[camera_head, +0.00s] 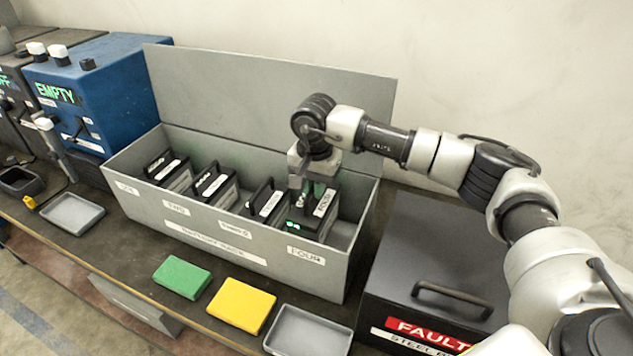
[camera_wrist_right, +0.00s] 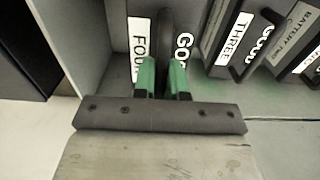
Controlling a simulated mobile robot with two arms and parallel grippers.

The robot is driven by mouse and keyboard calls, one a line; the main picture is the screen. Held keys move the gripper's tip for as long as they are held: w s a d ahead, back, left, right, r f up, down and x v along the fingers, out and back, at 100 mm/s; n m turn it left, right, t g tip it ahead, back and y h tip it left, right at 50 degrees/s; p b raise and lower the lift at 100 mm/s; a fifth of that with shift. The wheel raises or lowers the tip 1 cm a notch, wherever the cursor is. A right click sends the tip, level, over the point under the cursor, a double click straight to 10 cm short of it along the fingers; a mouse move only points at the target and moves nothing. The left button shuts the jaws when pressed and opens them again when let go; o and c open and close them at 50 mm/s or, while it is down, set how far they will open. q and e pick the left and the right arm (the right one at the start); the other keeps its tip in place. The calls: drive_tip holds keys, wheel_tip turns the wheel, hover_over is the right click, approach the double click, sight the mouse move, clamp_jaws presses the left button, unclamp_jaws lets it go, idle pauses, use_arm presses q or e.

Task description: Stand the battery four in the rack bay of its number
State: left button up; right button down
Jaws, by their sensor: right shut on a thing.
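The grey battery rack (camera_head: 190,228) has bay labels on its front, with FOUR (camera_head: 306,255) at the right end. Battery four (camera_head: 322,208) is a dark block with a white label, upright inside the rack behind the FOUR label. Its FOUR label also shows in the right wrist view (camera_wrist_right: 138,45). My right gripper (camera_head: 301,192) comes from above and is shut on its handle; the green-padded fingers (camera_wrist_right: 164,78) sit on both sides of the handle. I cannot tell whether the battery's base touches the bay floor. My left gripper is out of view.
Battery three (camera_head: 268,205) and two more batteries stand in the other bays. A black FAULT box (camera_head: 430,270) is right of the rack. A blue EMPTY unit (camera_head: 105,95) is at the left. Green (camera_head: 182,278) and yellow (camera_head: 241,305) blocks and a grey tray (camera_head: 308,332) lie in front.

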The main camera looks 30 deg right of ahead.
sight(315, 203)
drive_tip(key=shift+w+f+p, duration=0.1)
drive_tip(key=shift+f+p, duration=0.45)
drive_tip(key=shift+f, duration=1.85)
drive_tip(key=c, duration=1.2)
unclamp_jaws()
drive_tip(key=shift+s+f, duration=0.15)
drive_tip(key=shift+s, duration=0.05)
drive_tip(key=shift+o, duration=0.2)
wheel_tip(315, 203, up, 11)
drive_tip(key=b, duration=0.3)
drive_tip(key=shift+f, duration=0.2)
drive_tip(key=shift+r, duration=0.75)
